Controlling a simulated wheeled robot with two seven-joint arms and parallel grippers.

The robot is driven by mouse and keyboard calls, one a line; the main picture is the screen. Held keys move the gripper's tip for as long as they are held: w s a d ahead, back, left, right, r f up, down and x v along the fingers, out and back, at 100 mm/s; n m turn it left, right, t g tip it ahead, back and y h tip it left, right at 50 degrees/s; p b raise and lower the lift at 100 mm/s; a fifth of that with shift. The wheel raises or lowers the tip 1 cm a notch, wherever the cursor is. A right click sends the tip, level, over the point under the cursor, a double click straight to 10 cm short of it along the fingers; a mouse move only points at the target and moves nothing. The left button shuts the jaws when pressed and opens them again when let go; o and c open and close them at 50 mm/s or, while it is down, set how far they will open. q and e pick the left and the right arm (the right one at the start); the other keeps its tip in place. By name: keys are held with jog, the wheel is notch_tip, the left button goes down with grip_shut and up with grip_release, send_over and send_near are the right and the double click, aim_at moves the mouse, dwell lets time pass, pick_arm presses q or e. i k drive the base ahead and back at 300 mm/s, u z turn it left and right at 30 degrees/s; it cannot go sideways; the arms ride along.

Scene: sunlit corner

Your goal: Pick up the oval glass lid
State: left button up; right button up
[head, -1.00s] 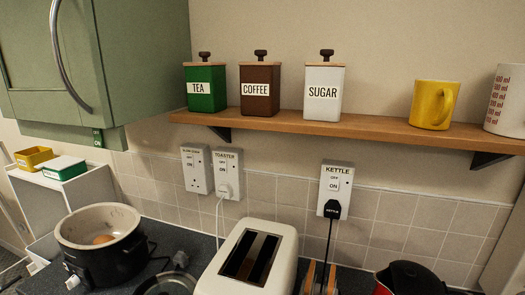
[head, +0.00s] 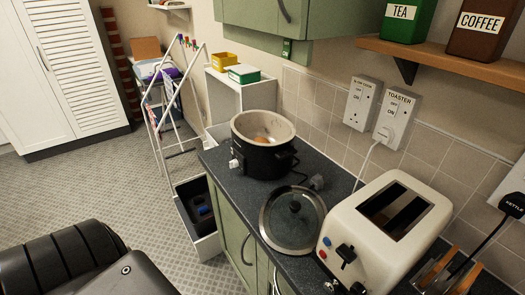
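The oval glass lid (head: 292,219) lies on the dark countertop in the head view, between the slow cooker and the toaster. It has a glass top, a dark knob in the middle and a pale rim. The black slow cooker (head: 263,155) stands behind it, uncovered, with something orange-brown inside its cream pot. Neither of my grippers is in view. A black part of my own body fills the lower left corner.
The cream toaster (head: 385,225) stands close to the lid's right. A plug (head: 317,182) and cable lie behind the lid. The counter's front edge runs just left of the lid. The tiled floor (head: 120,185) to the left is mostly clear.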

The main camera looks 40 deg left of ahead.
aim_at(291, 218)
jog(key=z, duration=0.5)
jog(key=k, duration=1.15)
jog(key=z, duration=0.15)
